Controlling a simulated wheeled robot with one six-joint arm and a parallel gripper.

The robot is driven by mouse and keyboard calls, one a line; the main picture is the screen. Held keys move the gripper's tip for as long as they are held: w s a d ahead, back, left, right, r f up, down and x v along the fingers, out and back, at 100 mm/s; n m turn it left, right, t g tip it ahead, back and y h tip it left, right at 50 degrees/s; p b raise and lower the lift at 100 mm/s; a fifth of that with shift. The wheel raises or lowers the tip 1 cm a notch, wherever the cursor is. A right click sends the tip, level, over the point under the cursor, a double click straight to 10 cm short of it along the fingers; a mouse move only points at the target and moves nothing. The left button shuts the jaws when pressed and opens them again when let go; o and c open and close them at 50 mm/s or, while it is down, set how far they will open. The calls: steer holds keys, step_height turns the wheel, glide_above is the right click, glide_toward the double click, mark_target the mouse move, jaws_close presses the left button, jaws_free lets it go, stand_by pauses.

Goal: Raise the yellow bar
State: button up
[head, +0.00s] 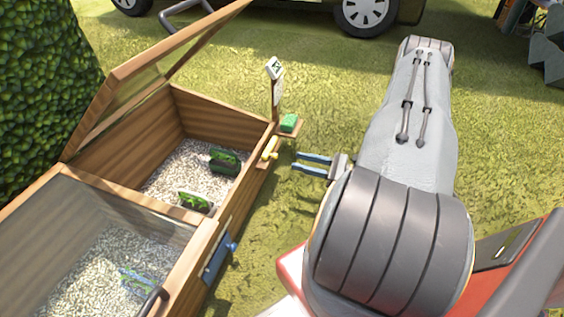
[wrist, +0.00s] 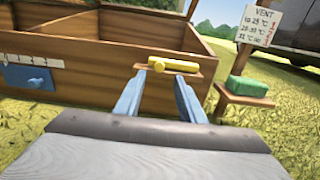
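The yellow bar (head: 270,148) sits on the outer right wall of a wooden planter box, just below its rim. In the wrist view the yellow bar (wrist: 178,66) lies roughly level, with a round knob at its left end, on a small wooden ledge. My gripper (head: 294,162) is a short way to the right of the bar in the head view, its two blue-grey fingers apart with nothing between them. In the wrist view my gripper (wrist: 158,84) points at the bar, which shows just beyond the fingertips. I see no clear contact.
The wooden box (head: 235,195) has its far glazed lid (head: 150,75) propped open; the near lid (head: 100,235) is down. A green block (head: 289,122) rests on a side shelf by a sign post (wrist: 262,30). A blue plate with a knob (wrist: 28,77) is left of the bar.

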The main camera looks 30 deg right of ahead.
mark_target(277, 156)
steer(key=b+x, duration=0.3)
steer(key=x, duration=0.4)
steer(key=shift+w+a, duration=0.1)
steer(key=shift+a, duration=0.05)
jaws_close()
